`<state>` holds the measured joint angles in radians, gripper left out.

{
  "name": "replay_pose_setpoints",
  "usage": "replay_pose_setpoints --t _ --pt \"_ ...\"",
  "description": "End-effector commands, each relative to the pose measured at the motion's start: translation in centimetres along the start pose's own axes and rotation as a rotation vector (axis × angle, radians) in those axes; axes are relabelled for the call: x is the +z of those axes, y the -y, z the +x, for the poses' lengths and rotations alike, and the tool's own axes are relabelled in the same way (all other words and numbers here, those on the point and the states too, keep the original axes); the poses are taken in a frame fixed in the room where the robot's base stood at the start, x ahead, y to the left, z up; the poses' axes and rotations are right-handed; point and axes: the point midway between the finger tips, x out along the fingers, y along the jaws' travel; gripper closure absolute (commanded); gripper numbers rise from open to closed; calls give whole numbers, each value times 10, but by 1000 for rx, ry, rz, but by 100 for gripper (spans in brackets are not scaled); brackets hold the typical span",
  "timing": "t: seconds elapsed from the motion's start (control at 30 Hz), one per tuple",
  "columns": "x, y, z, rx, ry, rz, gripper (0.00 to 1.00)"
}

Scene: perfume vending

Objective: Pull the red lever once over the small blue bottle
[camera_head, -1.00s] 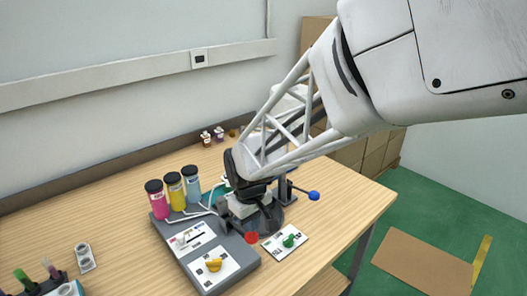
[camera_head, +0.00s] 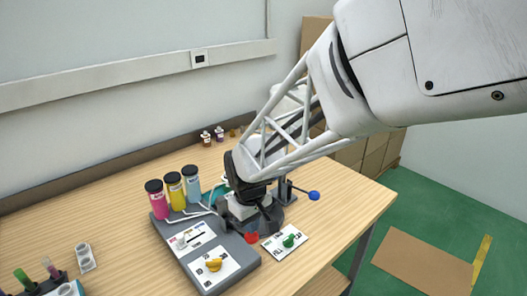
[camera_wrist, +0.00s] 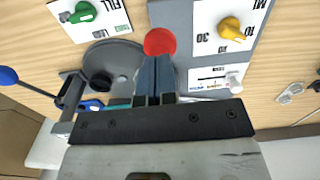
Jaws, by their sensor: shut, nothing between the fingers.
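The red lever's ball (camera_head: 252,238) is at the right edge of the grey dispensing machine (camera_head: 235,279). In the wrist view the red ball (camera_wrist: 160,42) lies just beyond my fingertips. My gripper (camera_wrist: 155,60) is shut and empty, its fingers pointing at the ball. They overlap its lower edge in the picture; I cannot tell whether they touch it. I cannot make out the small blue bottle for certain. A small blue piece (camera_wrist: 92,105) shows left of my fingers, partly hidden by my gripper. In the head view my arm covers that area.
A blue ball knob (camera_head: 314,195) sticks out at the right. A card with a green knob (camera_head: 288,241) and a yellow dial (camera_head: 213,265) are near the red ball. Pink, yellow and light-blue containers (camera_head: 191,184) stand behind. The front right tabletop is clear.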

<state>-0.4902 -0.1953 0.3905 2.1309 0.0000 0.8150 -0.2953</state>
Motion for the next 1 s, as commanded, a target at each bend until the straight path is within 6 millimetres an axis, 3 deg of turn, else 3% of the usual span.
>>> replay_pose_setpoints --t 1.0 --pt "0 0 28 0 1 0 100"
